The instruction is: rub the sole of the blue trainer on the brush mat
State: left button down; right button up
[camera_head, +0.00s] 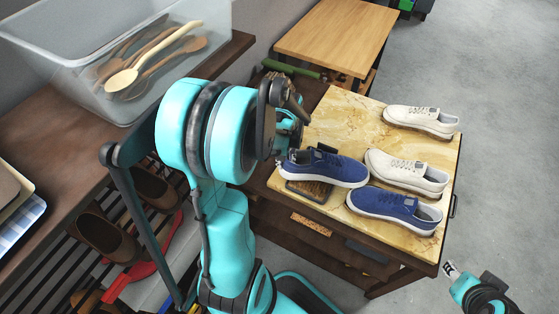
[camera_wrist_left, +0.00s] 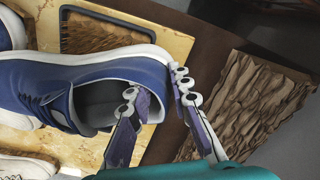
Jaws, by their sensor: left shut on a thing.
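A blue trainer (camera_head: 338,170) with a white sole is held at its heel by my left gripper (camera_head: 290,158). In the left wrist view, one finger of the left gripper (camera_wrist_left: 155,88) is inside the opening of the trainer (camera_wrist_left: 105,73) and the other is outside the heel. The brush mat (camera_head: 312,191), brown bristles in a dark frame, lies on the marble-like table top, partly covered by the trainer. It also shows in the wrist view (camera_wrist_left: 95,36). I cannot tell whether the sole touches the bristles. My right gripper (camera_head: 451,270) is low at the right, away from the shoes.
Another blue trainer (camera_head: 395,208) and two white trainers (camera_head: 405,171) (camera_head: 420,119) stand to the right on the table (camera_head: 340,115). A clear bin (camera_head: 55,75) with wooden spoons is at upper left. A rack with brown shoes (camera_head: 100,238) is at lower left.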

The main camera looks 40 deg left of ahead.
pick_arm(q)
jog(key=shift+w+d, duration=1.05)
jog(key=shift+d, duration=0.2)
jog(key=shift+s+a, duration=1)
jog(key=shift+a, duration=0.2)
jog(key=shift+w+d, duration=1.05)
jog(key=shift+d, duration=0.15)
jog(key=shift+r, duration=0.1)
notch_tip(320, 180, up, 8)
jog(key=p, duration=0.6)
